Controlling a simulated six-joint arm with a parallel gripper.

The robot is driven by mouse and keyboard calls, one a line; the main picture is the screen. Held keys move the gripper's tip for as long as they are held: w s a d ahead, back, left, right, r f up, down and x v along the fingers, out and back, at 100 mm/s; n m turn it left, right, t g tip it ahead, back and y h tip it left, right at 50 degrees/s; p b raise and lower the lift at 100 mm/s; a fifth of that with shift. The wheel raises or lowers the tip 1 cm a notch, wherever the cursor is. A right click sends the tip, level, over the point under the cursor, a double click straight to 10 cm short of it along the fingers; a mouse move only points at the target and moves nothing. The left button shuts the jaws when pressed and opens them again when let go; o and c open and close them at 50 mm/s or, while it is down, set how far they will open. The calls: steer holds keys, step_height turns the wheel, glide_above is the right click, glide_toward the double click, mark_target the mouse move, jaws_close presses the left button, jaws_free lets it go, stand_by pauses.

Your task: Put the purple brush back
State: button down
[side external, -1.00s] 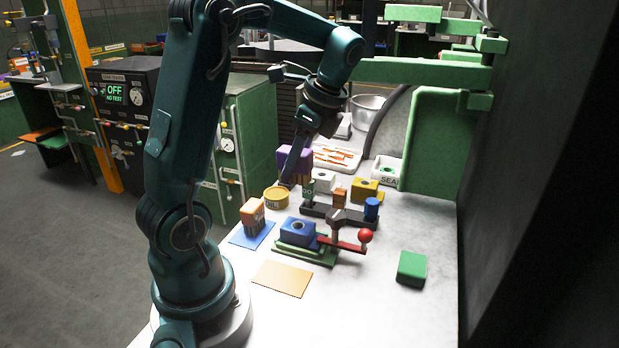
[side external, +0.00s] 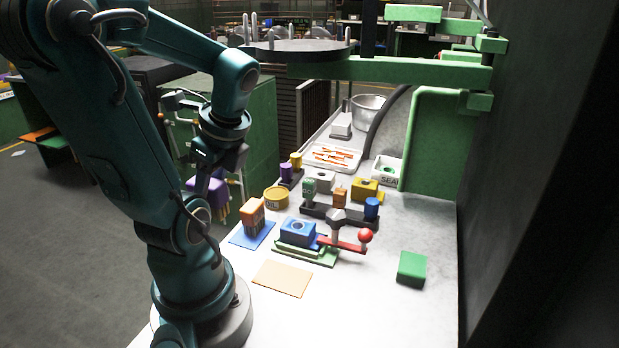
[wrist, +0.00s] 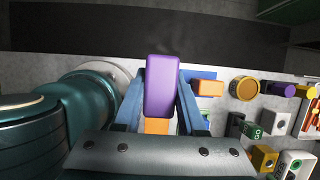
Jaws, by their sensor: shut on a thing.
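The purple brush (side external: 219,194) is held in my gripper (side external: 209,180), left of the worktop in the side view and partly hidden by the fingers. In the wrist view the purple brush (wrist: 163,86) sits between the two blue-grey fingers of my gripper (wrist: 160,85). An orange sheet (side external: 283,278) lies bare on the worktop near my base. An orange brush-like block (side external: 252,214) stands on a blue sheet (side external: 242,239), to the right of my gripper. I cannot see the underside of the purple brush.
A yellow tin (side external: 276,197) stands behind the orange block. A dark stand with purple and yellow cylinders (side external: 290,176) is farther back. The front right worktop has free room around a green block (side external: 411,269).

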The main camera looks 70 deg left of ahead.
steer(key=w+d+f, duration=0.4)
steer(key=w+d, duration=0.1)
steer(key=w+d+f, duration=0.2)
steer(key=w, duration=0.1)
steer(key=shift+w+d+f, duration=0.25)
steer(key=shift+f, duration=2.2)
steer(key=shift+f, duration=0.1)
steer(key=c, duration=0.5)
jaws_free()
steer(key=w+d+r+n+t+h, duration=0.1)
steer(key=d+r+n+t, duration=0.3)
steer(key=r, duration=0.3)
steer(key=w+d+r+n+t+h, duration=0.1)
steer(key=d+r+n+t+h, duration=0.1)
steer(key=d+r+n+t, duration=0.2)
step_height(320, 180, up, 3)
steer(key=shift+w+d+r+n+t, duration=0.15)
steer(key=shift+w+d+n+t, duration=0.1)
steer(key=shift+n+t, duration=0.2)
